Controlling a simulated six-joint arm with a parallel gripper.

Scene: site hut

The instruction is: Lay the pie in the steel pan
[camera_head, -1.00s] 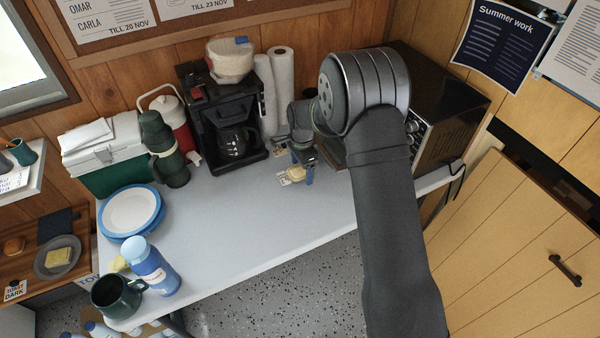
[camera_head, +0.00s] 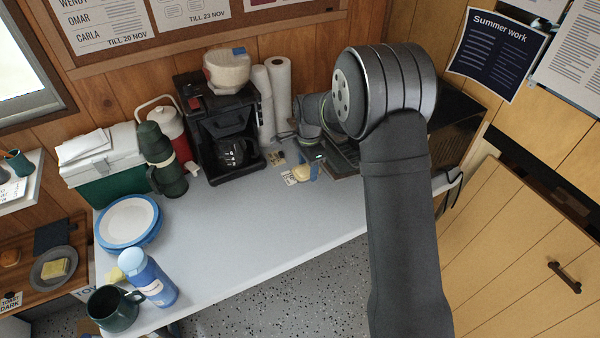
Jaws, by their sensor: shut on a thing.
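The pie (camera_head: 302,173) is a small pale yellow piece near the back of the white table, left of the microwave-like black oven. My gripper (camera_head: 309,170) has blue fingers and is shut on the pie, low over the table. I cannot tell whether the pie touches the table. My arm covers much of the oven front. A dark, brown-edged flat thing (camera_head: 341,163) shows just right of my gripper, partly behind my arm. I cannot make out a steel pan with certainty.
The coffee maker (camera_head: 226,135) and paper rolls (camera_head: 279,92) stand behind and left of my gripper. The black oven (camera_head: 455,125) is at right. Blue-rimmed plates (camera_head: 129,243), a blue bottle (camera_head: 153,285) and a mug (camera_head: 113,308) stand left. The table's middle is clear.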

